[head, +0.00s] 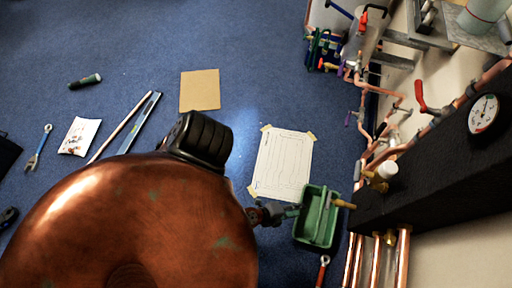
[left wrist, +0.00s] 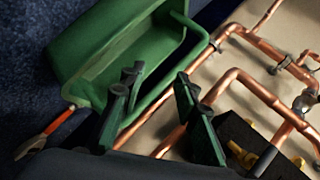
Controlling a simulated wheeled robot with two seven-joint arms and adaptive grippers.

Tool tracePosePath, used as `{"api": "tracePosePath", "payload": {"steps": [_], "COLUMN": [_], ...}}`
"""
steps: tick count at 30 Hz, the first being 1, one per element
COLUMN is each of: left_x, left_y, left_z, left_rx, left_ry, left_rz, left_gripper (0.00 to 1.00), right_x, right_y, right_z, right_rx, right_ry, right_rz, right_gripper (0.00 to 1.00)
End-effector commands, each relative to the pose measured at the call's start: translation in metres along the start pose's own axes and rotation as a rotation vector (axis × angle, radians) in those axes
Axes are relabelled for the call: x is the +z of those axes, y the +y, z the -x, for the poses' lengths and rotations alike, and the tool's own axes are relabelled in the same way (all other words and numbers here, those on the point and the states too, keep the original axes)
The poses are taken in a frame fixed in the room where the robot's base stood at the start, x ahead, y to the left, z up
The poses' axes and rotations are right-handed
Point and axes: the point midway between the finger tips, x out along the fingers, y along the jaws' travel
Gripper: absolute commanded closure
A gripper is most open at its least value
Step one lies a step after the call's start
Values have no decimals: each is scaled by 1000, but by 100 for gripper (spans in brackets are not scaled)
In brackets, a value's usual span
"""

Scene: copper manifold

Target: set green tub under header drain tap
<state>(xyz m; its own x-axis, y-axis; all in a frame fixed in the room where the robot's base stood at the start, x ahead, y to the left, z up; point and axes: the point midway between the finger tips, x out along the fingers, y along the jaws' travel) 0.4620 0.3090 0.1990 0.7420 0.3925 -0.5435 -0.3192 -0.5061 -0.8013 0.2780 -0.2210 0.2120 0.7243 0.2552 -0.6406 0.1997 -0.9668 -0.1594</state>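The green tub (head: 305,232) is an open rectangular tray in the head view, beside the paper sheet and left of the black header block (head: 440,165). In the left wrist view the tub (left wrist: 95,60) fills the upper left, tilted in the picture. My left gripper (head: 292,211) is at the tub's left side. Its two fingers (left wrist: 158,100) stand apart in the left wrist view, with the tub's rim seen between them; I cannot tell if they touch it. A brass fitting (head: 344,204) reaches out at the tub's right edge, perhaps the drain tap. My right gripper is not in view.
A large copper cylinder (head: 130,225) fills the lower left. Copper pipes (head: 376,262) and a red-handled valve (head: 424,100) line the right wall. A red-handled tool (head: 322,270) lies below the tub. A taped paper sheet (head: 284,163) lies on the open blue floor.

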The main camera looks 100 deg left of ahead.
Motion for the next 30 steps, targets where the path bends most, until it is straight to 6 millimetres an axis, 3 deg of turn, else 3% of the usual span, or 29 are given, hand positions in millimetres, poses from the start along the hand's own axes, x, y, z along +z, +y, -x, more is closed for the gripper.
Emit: {"api": "tracePosePath", "payload": {"steps": [2,5,12,15,21,30], "left_x": [-8,-12,13,24,38,40], "left_y": [-2,10,78,89,94,94], "left_z": [22,50,127,153,179,182], "left_rx": [110,262,575,628,650,650], "left_ry": [58,130,218,234,239,238], "left_rz": [127,273,613,746,907,931], "left_gripper": [71,71,71,71,71,71], "right_x": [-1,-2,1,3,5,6], "right_y": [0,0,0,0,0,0], "right_z": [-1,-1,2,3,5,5], "right_rx": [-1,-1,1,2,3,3], "right_ry": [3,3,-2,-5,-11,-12], "right_rz": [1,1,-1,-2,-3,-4], "right_gripper": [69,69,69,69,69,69]}}
